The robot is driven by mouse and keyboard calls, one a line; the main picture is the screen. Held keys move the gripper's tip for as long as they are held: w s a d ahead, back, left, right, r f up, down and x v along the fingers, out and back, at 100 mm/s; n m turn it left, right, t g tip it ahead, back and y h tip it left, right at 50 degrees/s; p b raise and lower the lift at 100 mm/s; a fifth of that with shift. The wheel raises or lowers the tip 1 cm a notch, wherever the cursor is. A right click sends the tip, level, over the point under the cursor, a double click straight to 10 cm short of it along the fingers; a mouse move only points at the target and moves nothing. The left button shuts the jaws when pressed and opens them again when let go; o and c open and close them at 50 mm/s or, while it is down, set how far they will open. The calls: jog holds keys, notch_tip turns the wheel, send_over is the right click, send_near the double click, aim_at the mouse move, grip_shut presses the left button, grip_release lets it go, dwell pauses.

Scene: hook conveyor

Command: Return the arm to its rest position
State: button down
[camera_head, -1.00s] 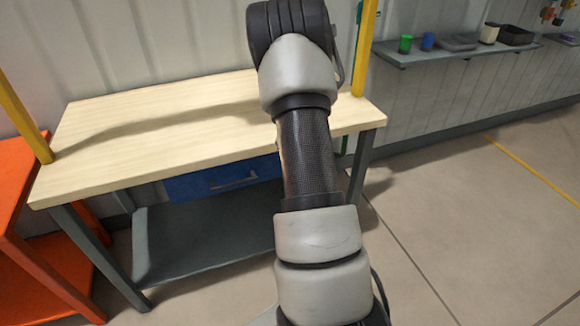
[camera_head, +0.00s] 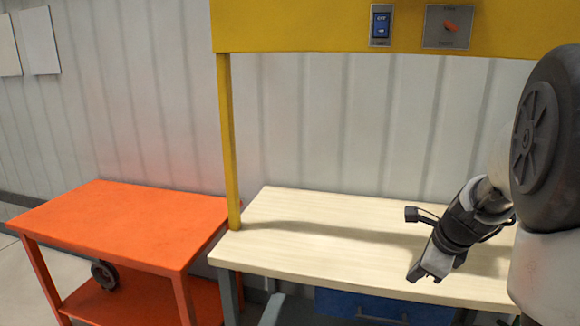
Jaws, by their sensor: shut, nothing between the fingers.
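My arm comes into the camera_head view from the right edge, bent, with its dark round joint close to the camera. My gripper (camera_head: 424,272) hangs at the end of the dark wrist and points down and left. It is over the right part of the pale wooden bench top (camera_head: 320,252), apparently above the surface and near its front edge. Its fingers are small in this view and look shut, with nothing visible between them. The rest of my arm runs out of the picture at the right.
An orange cart (camera_head: 120,225) stands left of the bench, with a dark wheel-like part (camera_head: 104,275) on its lower shelf. A blue drawer (camera_head: 385,306) sits under the bench.

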jog(key=s+a+r+n+p, duration=0.3)
jog(key=s+a+r+n, duration=0.7)
jog(key=a+r+n, duration=0.25)
jog(key=s+a+r+n+h+p, duration=0.1)
jog(key=s+a+r+n+p, duration=0.1)
jog(key=s+n, duration=0.9)
jog(key=shift+s+a+r+n, duration=0.4)
jog(key=shift+r+n, duration=0.2)
jog(key=shift+n, duration=0.25)
